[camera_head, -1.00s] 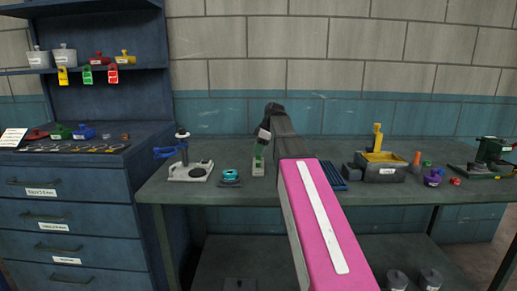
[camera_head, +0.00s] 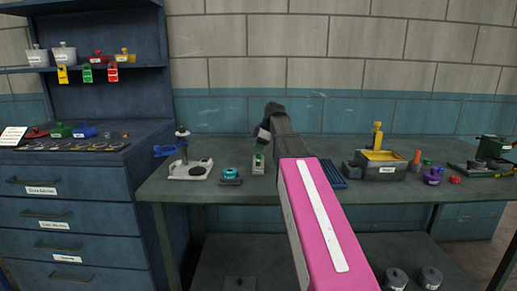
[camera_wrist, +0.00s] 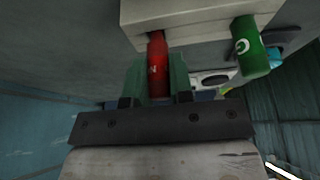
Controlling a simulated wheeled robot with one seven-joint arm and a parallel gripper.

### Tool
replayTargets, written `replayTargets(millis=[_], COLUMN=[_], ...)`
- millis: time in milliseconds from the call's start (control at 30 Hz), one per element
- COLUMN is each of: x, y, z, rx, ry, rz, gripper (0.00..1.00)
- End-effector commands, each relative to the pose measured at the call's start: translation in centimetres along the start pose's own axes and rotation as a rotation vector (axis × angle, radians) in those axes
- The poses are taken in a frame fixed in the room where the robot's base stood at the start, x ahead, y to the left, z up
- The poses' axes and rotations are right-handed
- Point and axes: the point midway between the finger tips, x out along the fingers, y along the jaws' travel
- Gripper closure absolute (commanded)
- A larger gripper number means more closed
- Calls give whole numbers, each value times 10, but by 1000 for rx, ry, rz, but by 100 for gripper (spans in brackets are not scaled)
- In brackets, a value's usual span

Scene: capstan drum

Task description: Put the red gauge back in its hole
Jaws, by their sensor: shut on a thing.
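The red gauge (camera_wrist: 157,66) is held between the green fingers of my gripper (camera_wrist: 157,78) in the wrist view. Its far end overlaps the edge of the pale gauge block (camera_wrist: 200,22); I cannot tell whether it is inside a hole. A green gauge (camera_wrist: 250,50) stands at the block, to the right of the red one. In the head view the pale block (camera_head: 258,168) is on the bench, with my gripper (camera_head: 260,150) right at it. The red gauge cannot be made out there.
A teal round part (camera_head: 230,174) on a dark base and a white stand (camera_head: 190,171) are left of the block. A blue ribbed tray (camera_head: 333,181) is right of it, partly behind my arm. A yellow-topped box (camera_head: 381,168) stands farther right.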

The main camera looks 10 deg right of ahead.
Motion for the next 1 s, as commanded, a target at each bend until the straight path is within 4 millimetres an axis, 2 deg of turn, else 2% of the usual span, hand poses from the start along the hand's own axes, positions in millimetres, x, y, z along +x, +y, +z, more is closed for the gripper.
replayTargets(millis=[833,867,900,933,1000], x=[6,6,6,6,7], y=[0,0,0,0,0], z=[3,3,3,3,3], rx=[0,0,0,0,0], ry=[0,0,0,0,0], rz=[0,0,0,0,0], gripper=[100,69,56,49,49])
